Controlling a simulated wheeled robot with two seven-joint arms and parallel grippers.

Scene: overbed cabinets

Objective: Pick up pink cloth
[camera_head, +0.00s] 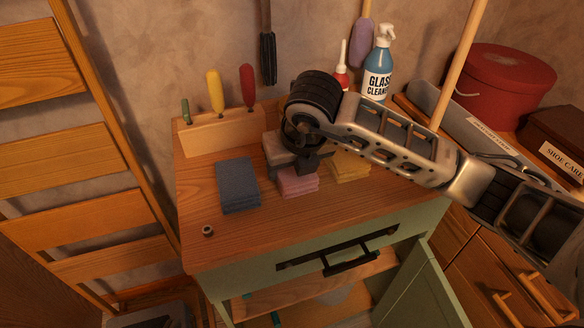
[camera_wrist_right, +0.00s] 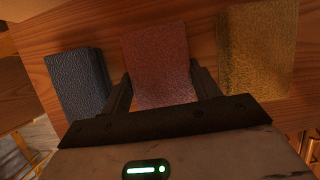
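The pink cloth (camera_head: 298,183) is a small folded stack on the wooden cabinet top, between a blue-grey cloth (camera_head: 238,185) on its left and a yellow cloth (camera_head: 349,167) on its right. My right arm reaches in from the right, and my right gripper (camera_head: 306,163) is right over the pink cloth, partly hiding it. In the right wrist view the pink cloth (camera_wrist_right: 158,62) lies between the two spread fingers of my right gripper (camera_wrist_right: 160,88), with the blue-grey cloth (camera_wrist_right: 80,82) and yellow cloth (camera_wrist_right: 256,50) outside them. Contact cannot be told. My left gripper is not in view.
A wooden tool block (camera_head: 222,135) and a glass cleaner bottle (camera_head: 378,75) stand at the back. A small ring-like object (camera_head: 208,231) sits at the front left. The front of the cabinet top (camera_head: 270,226) is mostly free.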

